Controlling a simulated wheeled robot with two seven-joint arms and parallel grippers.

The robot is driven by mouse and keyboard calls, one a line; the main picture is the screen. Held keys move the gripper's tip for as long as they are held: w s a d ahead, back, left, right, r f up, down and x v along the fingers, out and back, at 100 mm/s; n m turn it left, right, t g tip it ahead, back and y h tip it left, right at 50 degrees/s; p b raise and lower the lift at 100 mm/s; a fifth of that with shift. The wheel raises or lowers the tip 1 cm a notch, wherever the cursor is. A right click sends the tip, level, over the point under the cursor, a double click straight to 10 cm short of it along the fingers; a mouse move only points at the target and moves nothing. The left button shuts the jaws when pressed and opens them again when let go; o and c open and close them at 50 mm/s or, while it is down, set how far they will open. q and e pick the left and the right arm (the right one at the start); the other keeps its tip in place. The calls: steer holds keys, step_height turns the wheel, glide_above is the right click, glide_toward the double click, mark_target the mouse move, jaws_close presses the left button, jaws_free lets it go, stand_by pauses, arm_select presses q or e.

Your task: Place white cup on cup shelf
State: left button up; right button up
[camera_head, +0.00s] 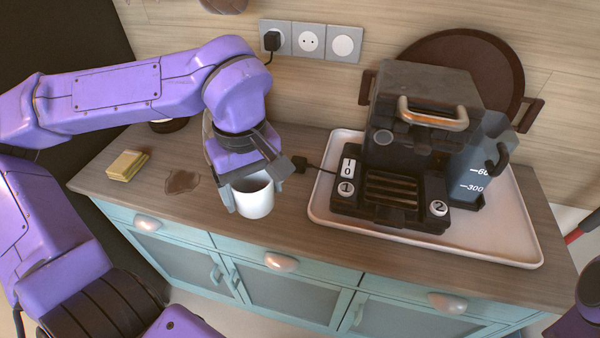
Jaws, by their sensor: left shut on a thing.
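The white cup (255,199) is upright at the front part of the wooden counter, left of the coffee machine. My left gripper (251,182) comes down from above and is shut on the cup, with one finger on each side of it. The gripper hides the cup's upper part, and I cannot tell whether the cup's base touches the counter. The dark coffee machine (420,115) has a slatted ledge (391,190) low on its front, which is bare. No separate shelf marked for cups shows. My right gripper is out of view; only a bit of purple arm shows at the lower right.
The machine stands on a white tray (490,247) with a raised rim. A blue-grey water container (473,178) is at its right. A yellow sponge (127,165) and a brown spill (181,181) lie at left. A black cable (318,168) runs behind the cup. Round dark tray leans behind.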

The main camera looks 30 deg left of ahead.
arm_select(q)
steer(key=w+f, duration=0.3)
steer(key=w+a+f, duration=0.1)
steer(key=w+f, duration=0.1)
steer(key=w, duration=0.2)
steer(key=w+a+f, duration=0.1)
steer(key=w+f, duration=0.2)
steer(key=w, duration=0.1)
steer(key=shift+f+p, duration=0.3)
steer(key=shift+p, duration=0.1)
steer(key=shift+w+f, duration=0.15)
steer(key=shift+f, duration=1.5)
steer(key=o, duration=1.1)
steer(key=shift+f, duration=0.15)
